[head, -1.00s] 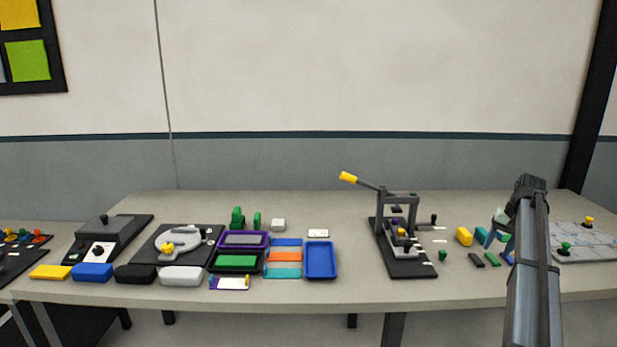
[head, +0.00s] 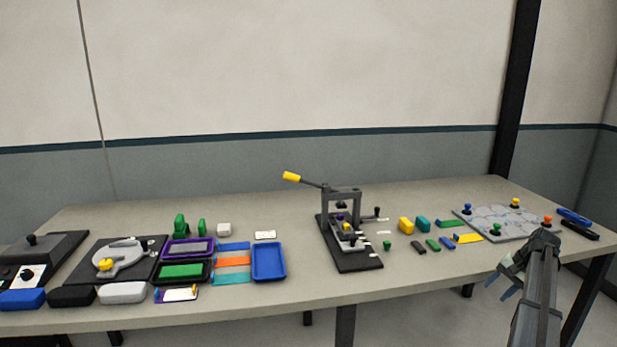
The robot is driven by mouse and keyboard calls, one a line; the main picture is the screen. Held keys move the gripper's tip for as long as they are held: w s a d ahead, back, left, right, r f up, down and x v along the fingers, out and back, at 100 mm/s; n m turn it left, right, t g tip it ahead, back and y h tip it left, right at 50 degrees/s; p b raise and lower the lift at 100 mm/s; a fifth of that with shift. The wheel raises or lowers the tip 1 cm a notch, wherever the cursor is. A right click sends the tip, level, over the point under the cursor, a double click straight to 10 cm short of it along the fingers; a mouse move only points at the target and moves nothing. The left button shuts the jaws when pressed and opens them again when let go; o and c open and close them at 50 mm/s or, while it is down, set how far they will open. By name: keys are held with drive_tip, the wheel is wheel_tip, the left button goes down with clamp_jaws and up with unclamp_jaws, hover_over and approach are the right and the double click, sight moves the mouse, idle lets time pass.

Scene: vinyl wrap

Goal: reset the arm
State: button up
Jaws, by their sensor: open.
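My arm reaches up from the lower right of the head view. My gripper (head: 499,286) is at its end, beyond the table's front edge at the right. Its bluish fingers point down and to the left. They are apart, and I see nothing held between them. It touches nothing on the table (head: 420,287).
A press with a yellow-tipped lever (head: 341,215) stands mid-table. A grey board with coloured knobs (head: 505,222) lies at the right, behind my gripper. Several small blocks and strips lie between them. A blue tray (head: 283,272) and a grey clamp fixture (head: 121,256) are further left.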

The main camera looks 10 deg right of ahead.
drive_tip(key=s+a+f+n+g, duration=0.2)
drive_tip(key=s+a+f, duration=0.1)
drive_tip(key=a+f, duration=1.35)
drive_tip(key=s+a+f+n+g, duration=0.2)
drive_tip(key=s+a+f+g, duration=0.1)
drive_tip(key=a+f, duration=1.4)
drive_tip(key=s+a+f+n+g+h, duration=0.1)
drive_tip(key=s+a+f+n, duration=0.1)
drive_tip(key=s+a+f, duration=0.35)
drive_tip(key=s+a+f+n+g, duration=0.1)
drive_tip(key=s+a+f, duration=0.2)
drive_tip(key=s+a, duration=0.6)
drive_tip(key=s+a+f+n+g+h, duration=0.1)
drive_tip(key=s+a+n, duration=0.1)
drive_tip(key=s, duration=0.7)
drive_tip(key=s+a+f+n+g+h, duration=0.1)
drive_tip(key=s+a+f+n, duration=0.1)
drive_tip(key=s+a, duration=0.3)
drive_tip(key=s, duration=0.4)
drive_tip(key=shift+a+f+g+h, duration=0.3)
